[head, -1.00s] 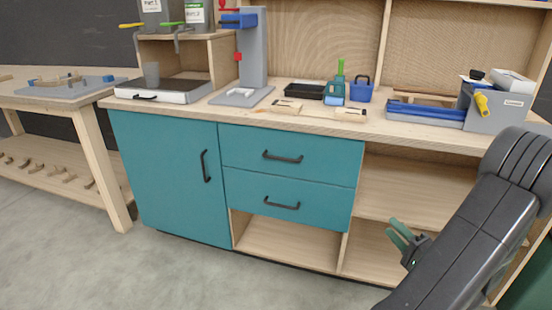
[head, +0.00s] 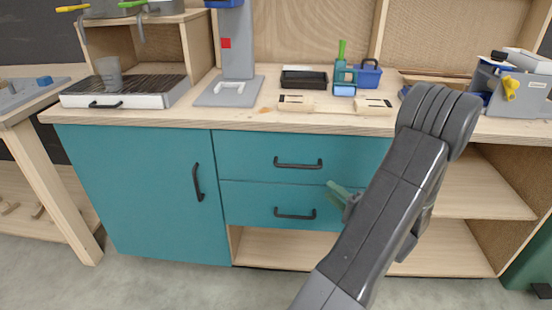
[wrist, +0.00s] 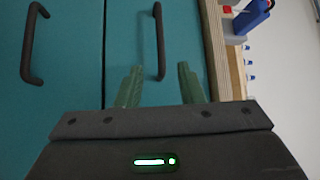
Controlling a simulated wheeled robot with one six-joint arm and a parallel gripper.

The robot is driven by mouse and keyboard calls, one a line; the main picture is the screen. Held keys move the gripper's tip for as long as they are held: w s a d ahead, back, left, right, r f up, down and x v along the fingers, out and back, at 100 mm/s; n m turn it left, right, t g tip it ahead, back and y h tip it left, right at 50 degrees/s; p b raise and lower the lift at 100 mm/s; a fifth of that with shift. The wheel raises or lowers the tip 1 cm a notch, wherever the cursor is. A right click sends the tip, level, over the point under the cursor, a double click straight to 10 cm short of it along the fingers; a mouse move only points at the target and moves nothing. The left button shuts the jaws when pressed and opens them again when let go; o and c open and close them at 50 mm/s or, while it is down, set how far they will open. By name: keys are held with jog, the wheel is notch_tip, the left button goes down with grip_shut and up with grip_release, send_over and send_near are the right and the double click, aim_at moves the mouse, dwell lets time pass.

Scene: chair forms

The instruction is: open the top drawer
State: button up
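The top drawer (head: 250,155) is a teal front under the worktop, shut, with a black bar handle (head: 298,163). My gripper (head: 336,190) is to the right of this handle and slightly lower in the head view, open and empty. In the wrist view the picture is turned sideways. There the top drawer's handle (wrist: 160,40) shows ahead, lined up with the gap between the two green fingers of my gripper (wrist: 159,68). I cannot tell the exact distance, but nothing is held.
The lower drawer (head: 250,205) is shut, with its own handle (head: 295,213). A teal cabinet door (head: 140,190) is to the left. The worktop (head: 230,115) overhangs the drawers and carries trays and tools. Open shelves (head: 480,190) lie to the right.

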aim_at(300, 167)
jog(key=x, duration=1.4)
grip_shut()
